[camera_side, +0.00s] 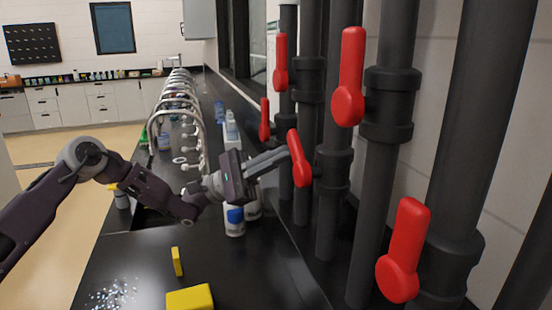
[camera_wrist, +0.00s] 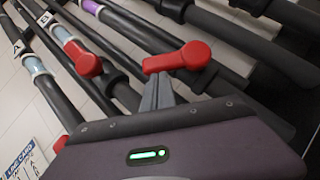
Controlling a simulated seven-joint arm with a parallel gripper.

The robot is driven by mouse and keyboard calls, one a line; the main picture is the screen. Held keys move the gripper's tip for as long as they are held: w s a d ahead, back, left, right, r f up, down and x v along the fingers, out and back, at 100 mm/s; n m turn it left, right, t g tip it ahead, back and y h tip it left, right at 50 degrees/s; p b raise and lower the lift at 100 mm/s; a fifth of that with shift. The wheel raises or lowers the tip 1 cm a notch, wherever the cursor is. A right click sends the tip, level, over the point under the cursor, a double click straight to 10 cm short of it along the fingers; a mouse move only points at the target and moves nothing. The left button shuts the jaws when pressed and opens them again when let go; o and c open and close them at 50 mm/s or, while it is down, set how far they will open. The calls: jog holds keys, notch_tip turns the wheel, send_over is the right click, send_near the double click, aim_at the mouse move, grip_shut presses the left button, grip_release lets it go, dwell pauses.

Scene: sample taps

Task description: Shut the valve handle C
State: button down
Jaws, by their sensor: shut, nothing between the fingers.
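Several red valve handles sit on dark vertical pipes. My gripper (camera_side: 287,153) is shut and empty, its fingertips at one red handle (camera_side: 299,160). In the side view this handle's lever points up, leaning a little left. In the wrist view the same handle (camera_wrist: 178,57) lies at an angle across its pipe, with the fingertips (camera_wrist: 158,82) just below the lever's free end. I cannot tell whether they touch. No letter C is readable, so the pictures do not confirm which handle is C.
Other red handles stand near: upper back (camera_side: 281,65), lower back (camera_side: 264,120), upper front (camera_side: 349,80) and lower front (camera_side: 403,250). Letters A (camera_wrist: 17,47) and B (camera_wrist: 43,20) mark two pipes. Bottles (camera_side: 235,220) and yellow blocks (camera_side: 190,299) stand on the black bench.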

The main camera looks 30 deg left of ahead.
aim_at(289, 140)
jog(key=shift+r, duration=0.1)
jog(key=shift+r+m+g, duration=0.2)
jog(key=shift+m+g, duration=0.3)
jog(key=shift+m, duration=0.1)
jog(key=shift+r, duration=0.1)
jog(key=r+m+g+y, duration=0.1)
jog(key=m, duration=0.1)
jog(key=r+m+g+y, duration=0.2)
jog(key=m, duration=0.1)
jog(key=shift+s+d+m, duration=0.3)
jog(key=shift+s+d, duration=0.05)
jog(key=shift+d, duration=0.05)
jog(key=shift+s+d+r+m+g+y, duration=0.35)
jog(key=shift+r+m+y, duration=0.2)
jog(key=shift+m+y, duration=0.4)
jog(key=shift+s+d+r+m+g+y, duration=0.25)
jog(key=shift+s+d+r+m+y, duration=0.25)
jog(key=shift+m+y, duration=0.4)
